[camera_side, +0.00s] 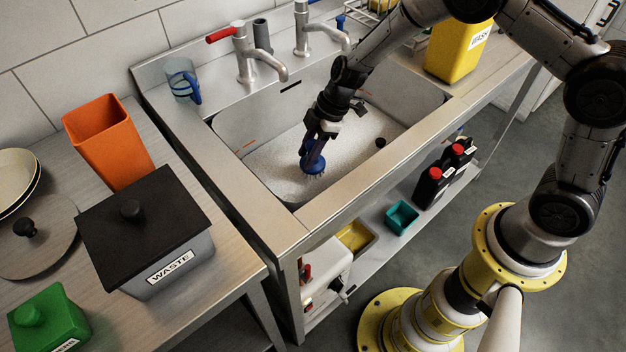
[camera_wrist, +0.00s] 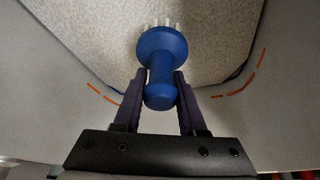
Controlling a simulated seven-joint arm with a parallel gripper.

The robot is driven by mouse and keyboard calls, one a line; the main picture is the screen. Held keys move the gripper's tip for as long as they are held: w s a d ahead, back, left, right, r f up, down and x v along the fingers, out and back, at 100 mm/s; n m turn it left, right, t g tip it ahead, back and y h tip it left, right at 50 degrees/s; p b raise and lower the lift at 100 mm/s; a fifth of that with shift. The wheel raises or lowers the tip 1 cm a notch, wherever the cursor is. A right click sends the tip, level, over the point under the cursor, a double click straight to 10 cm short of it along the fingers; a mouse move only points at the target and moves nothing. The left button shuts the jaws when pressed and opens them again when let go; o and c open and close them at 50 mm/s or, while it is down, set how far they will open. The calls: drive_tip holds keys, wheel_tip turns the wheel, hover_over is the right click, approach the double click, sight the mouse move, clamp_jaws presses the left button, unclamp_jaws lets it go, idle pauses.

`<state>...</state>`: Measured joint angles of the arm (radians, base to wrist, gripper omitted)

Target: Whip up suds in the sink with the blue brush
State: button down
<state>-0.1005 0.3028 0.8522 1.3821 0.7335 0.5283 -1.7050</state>
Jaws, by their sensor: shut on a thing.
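The blue brush (camera_side: 313,163) is inside the metal sink (camera_side: 237,122), bristle end down. My gripper (camera_side: 318,133) is shut on its handle from above. In the wrist view the brush (camera_wrist: 161,55) sits between the two fingers of my gripper (camera_wrist: 161,88), with white bristles at its far end. The sink holds a pale, speckled, foam-like layer (camera_side: 275,160). The bristles are at this layer; how deep they reach I cannot tell. Orange marks show on the sink walls in the wrist view.
Two taps, one red-handled (camera_side: 245,50), stand behind the sink, with a clear blue-handled jug (camera_side: 181,78) at the back left. A yellow container (camera_side: 458,50) stands right. An orange bin (camera_side: 108,140) and a lidded waste box (camera_side: 150,230) are on the left counter. The sink's rims surround my gripper.

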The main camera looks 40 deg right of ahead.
drive_tip(key=shift+r, duration=3.85)
wheel_tip(320, 180, up, 13)
